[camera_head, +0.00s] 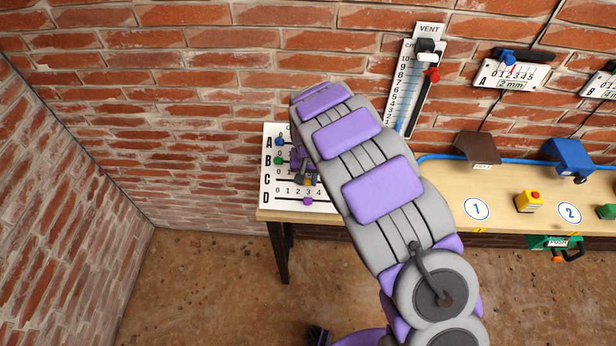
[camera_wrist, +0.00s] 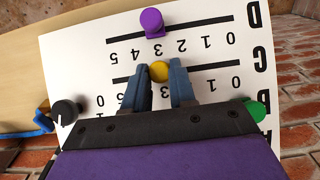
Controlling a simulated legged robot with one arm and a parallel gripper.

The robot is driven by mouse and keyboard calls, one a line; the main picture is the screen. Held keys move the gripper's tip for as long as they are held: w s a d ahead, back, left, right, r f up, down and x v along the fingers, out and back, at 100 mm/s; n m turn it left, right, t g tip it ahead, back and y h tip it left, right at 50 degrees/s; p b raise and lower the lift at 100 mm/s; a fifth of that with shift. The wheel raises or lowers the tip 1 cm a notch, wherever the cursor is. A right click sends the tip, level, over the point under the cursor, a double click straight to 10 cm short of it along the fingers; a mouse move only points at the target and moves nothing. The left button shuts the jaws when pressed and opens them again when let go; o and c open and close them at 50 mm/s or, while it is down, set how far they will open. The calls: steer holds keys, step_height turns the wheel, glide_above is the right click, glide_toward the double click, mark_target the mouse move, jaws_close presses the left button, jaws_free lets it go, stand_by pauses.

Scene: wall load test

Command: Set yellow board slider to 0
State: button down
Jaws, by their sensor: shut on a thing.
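The white slider board (camera_head: 272,190) stands at the left end of the bench, partly hidden by my arm, with rows A to D. The wrist view shows the board (camera_wrist: 80,62) upside down. The yellow slider (camera_wrist: 158,71) is on row C, near 3 by its spacing from the visible 0 and 1. My gripper (camera_wrist: 164,80) is shut on the yellow knob, one finger on each side.
On the same board, the purple slider (camera_wrist: 152,22) is on row D near 3, close beyond my fingertips. The green slider (camera_wrist: 256,110) is on row B, and the blue slider (camera_head: 280,142) on row A. A black knob (camera_wrist: 66,110) is beside the gripper.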

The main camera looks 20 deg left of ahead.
steer(key=shift+a, duration=0.1)
steer(key=p, duration=0.1)
glide_above(275, 187)
steer(key=shift+w, duration=0.1)
steer(key=shift+d, duration=0.25)
steer(key=c, duration=1.4)
jaws_free()
steer(key=o, duration=0.5)
steer(key=shift+a, duration=0.35)
steer(key=shift+d, duration=0.15)
